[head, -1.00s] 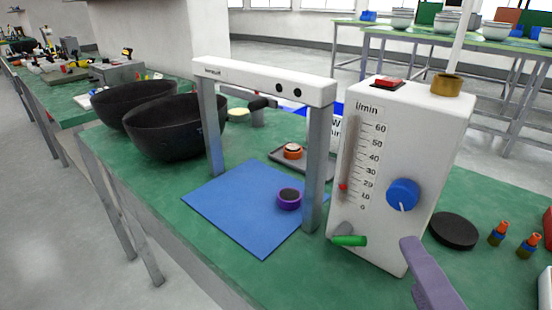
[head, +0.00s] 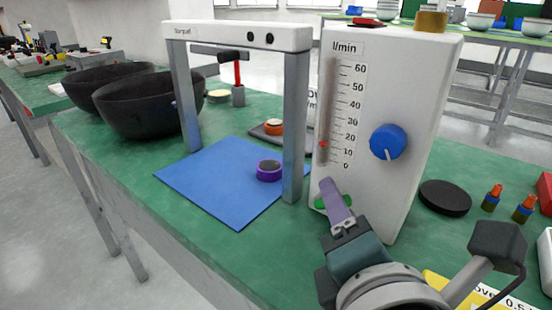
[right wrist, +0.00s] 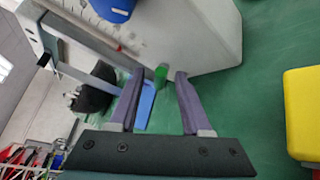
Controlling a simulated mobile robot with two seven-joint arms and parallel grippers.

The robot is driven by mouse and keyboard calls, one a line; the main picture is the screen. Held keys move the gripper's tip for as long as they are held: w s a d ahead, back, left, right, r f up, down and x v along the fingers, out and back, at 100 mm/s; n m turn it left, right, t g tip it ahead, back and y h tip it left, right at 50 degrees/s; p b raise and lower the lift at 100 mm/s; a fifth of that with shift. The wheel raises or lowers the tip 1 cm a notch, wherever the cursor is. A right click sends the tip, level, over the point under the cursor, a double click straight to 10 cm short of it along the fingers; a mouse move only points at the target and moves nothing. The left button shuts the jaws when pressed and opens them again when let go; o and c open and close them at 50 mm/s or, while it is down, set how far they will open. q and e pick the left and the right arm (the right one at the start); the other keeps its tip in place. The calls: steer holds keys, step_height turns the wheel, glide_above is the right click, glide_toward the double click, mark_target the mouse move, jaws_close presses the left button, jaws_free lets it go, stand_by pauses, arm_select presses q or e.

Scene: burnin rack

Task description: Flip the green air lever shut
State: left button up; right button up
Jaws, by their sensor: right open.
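The green air lever (head: 319,202) is low on the front of the white flow meter box (head: 412,110). My right gripper (head: 329,186) is in front of it and hides part of it in the head view. In the right wrist view the lever (right wrist: 161,72) shows between the tips of the two purple fingers (right wrist: 159,78), which are open with a gap on each side of it. I cannot tell how deep the lever is between the tips. My left gripper is in neither view.
A blue knob (head: 388,142) is on the box above the lever. A grey-legged frame (head: 295,125) stands close on the left over a blue mat (head: 205,185) with a purple ring (head: 269,171). A black disc (head: 445,197) and small orange-topped parts (head: 492,198) lie right.

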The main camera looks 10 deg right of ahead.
steer(key=shift+w, duration=0.2)
steer(key=shift+c, duration=0.3)
jaws_close()
